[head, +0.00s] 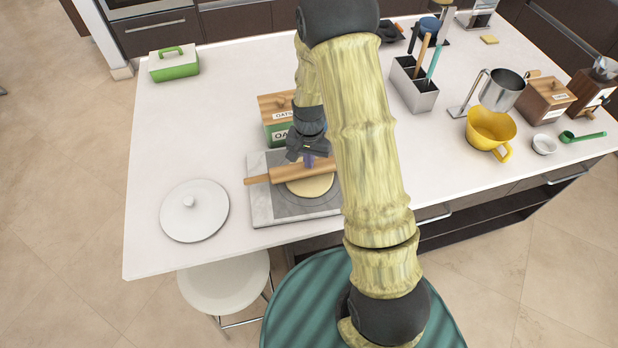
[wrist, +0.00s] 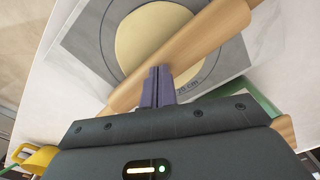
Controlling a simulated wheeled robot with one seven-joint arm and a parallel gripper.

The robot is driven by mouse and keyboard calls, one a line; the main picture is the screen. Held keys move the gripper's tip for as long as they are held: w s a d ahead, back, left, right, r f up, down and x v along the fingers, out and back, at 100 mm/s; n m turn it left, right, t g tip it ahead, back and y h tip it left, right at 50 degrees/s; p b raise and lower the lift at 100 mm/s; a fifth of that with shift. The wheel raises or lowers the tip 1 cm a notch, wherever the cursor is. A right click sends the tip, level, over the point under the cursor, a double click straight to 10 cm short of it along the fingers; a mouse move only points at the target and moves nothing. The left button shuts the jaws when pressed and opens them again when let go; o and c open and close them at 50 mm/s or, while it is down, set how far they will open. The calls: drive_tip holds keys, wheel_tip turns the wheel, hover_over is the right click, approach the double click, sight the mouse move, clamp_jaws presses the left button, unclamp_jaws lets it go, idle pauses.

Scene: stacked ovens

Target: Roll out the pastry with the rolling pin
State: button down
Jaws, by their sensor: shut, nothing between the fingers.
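The wooden rolling pin (head: 290,171) lies across the far part of the pastry on the grey mat. The pastry (head: 310,186) is a flat pale disc on the mat (head: 265,207), partly covered by the pin. In the wrist view the pin (wrist: 190,52) crosses the pastry (wrist: 150,35) diagonally, with printed rings showing on the mat around it. My gripper (head: 309,161) is above the far side of the pin. In the wrist view its purple fingers (wrist: 158,78) are together and empty, with tips at the pin's edge. I cannot tell whether they touch it.
An oats box (head: 277,125) stands just behind the mat, close to my gripper. A white lid (head: 195,211) lies left of the mat. A green dish (head: 174,66) is at the back left. A utensil holder (head: 413,88) and yellow jug (head: 489,131) stand to the right.

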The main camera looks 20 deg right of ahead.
drive_tip(key=shift+s, duration=0.7)
drive_tip(key=shift+r+p, duration=0.75)
drive_tip(key=shift+r, duration=0.25)
drive_tip(key=shift+w, duration=1.15)
drive_tip(key=shift+f+b, duration=0.6)
drive_tip(key=shift+f, duration=0.45)
drive_tip(key=shift+w, duration=0.15)
drive_tip(key=shift+r, duration=0.15)
